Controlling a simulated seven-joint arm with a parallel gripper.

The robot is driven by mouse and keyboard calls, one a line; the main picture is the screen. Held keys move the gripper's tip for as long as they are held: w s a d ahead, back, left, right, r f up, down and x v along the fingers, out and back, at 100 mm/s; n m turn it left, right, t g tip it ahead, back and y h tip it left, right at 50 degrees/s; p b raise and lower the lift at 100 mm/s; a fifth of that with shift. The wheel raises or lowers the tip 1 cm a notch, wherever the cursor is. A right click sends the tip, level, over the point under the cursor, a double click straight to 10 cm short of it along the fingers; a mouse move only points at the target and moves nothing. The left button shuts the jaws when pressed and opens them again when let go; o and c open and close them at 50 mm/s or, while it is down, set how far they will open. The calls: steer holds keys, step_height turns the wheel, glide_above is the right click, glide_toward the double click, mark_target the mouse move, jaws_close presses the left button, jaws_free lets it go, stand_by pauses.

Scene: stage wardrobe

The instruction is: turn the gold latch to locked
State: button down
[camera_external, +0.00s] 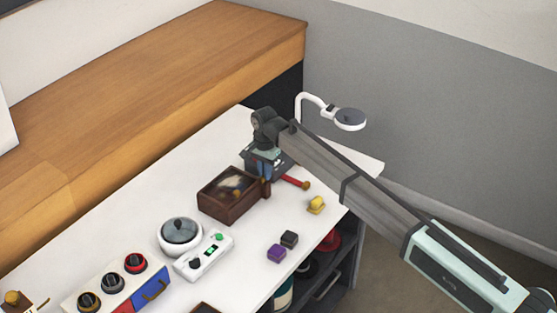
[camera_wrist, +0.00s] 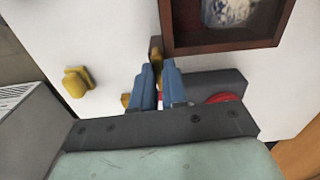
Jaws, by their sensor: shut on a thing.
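A brown box (camera_external: 228,194) with a dark framed top stands in the middle of the white table; its corner shows in the wrist view (camera_wrist: 226,45). A small dark gold piece (camera_wrist: 156,47), apparently the latch, is beside that corner; it also shows in the external view (camera_external: 266,188). My gripper (camera_wrist: 158,66) points down at it with blue fingers nearly together, shut on this piece. The fingers hide part of it, so its exact turn is unclear. In the external view my gripper (camera_external: 265,173) is at the box's right side.
A grey unit with a red, gold-ended lever (camera_external: 295,182) is close behind my fingers. A yellow piece (camera_external: 316,204) stands to the right. A purple block (camera_external: 276,253), a dark block (camera_external: 289,239), a lidded pot (camera_external: 180,235) and a white switch panel (camera_external: 204,256) are nearer the camera.

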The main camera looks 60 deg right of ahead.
steer(key=shift+m, duration=0.4)
steer(key=c, duration=1.2)
jaws_free()
steer(key=shift+o, duration=0.2)
step_height(320, 180, up, 14)
steer(key=shift+f, duration=0.1)
